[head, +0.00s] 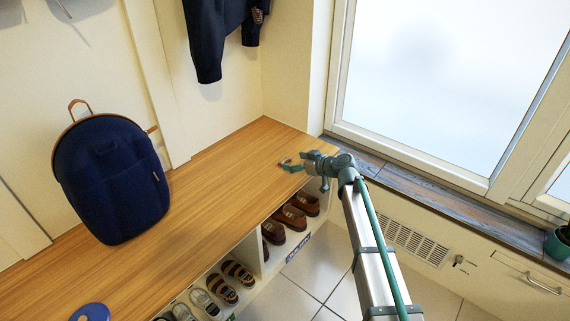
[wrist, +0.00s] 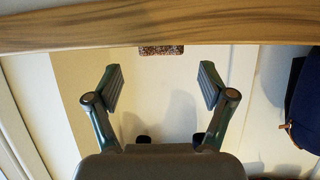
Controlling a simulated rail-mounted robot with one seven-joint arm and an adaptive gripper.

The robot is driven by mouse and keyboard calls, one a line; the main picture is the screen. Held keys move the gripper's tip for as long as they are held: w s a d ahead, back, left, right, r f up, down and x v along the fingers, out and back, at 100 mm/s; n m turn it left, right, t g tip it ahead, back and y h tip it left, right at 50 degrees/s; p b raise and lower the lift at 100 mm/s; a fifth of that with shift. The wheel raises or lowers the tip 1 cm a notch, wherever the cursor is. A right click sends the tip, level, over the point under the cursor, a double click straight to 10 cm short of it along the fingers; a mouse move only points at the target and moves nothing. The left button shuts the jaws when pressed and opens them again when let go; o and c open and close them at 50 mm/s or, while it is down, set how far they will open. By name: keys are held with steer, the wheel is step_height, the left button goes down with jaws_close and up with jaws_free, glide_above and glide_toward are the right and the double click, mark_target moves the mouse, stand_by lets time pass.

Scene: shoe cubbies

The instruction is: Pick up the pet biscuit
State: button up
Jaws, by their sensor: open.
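A small brown, speckled block, which looks like the pet biscuit (wrist: 161,50), shows at the top centre of the wrist view, against the edge of the wooden bench top (wrist: 60,32). My gripper (wrist: 161,78) is open and empty, with one finger on each side of the picture and the biscuit centred beyond the gap, not between the pads. In the head view my gripper (head: 288,165) is low over the right end of the bench (head: 215,190). I cannot make out the biscuit there; the gripper may hide it.
A navy backpack (head: 112,180) stands on the bench at left, with a blue round object (head: 91,312) in front. Cubbies below hold brown shoes (head: 290,217) and sandals (head: 222,288). A dark jacket (head: 215,40) hangs above. A window ledge (head: 430,185) is at right. The bench middle is clear.

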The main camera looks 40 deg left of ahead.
mark_target(284, 159)
steer(key=b+x, duration=0.1)
steer(key=x, duration=0.2)
steer(key=shift+a+f, duration=0.15)
steer(key=shift+a, duration=0.2)
steer(key=c, duration=0.9)
steer(key=shift+o, duration=0.2)
steer(key=shift+r, duration=0.2)
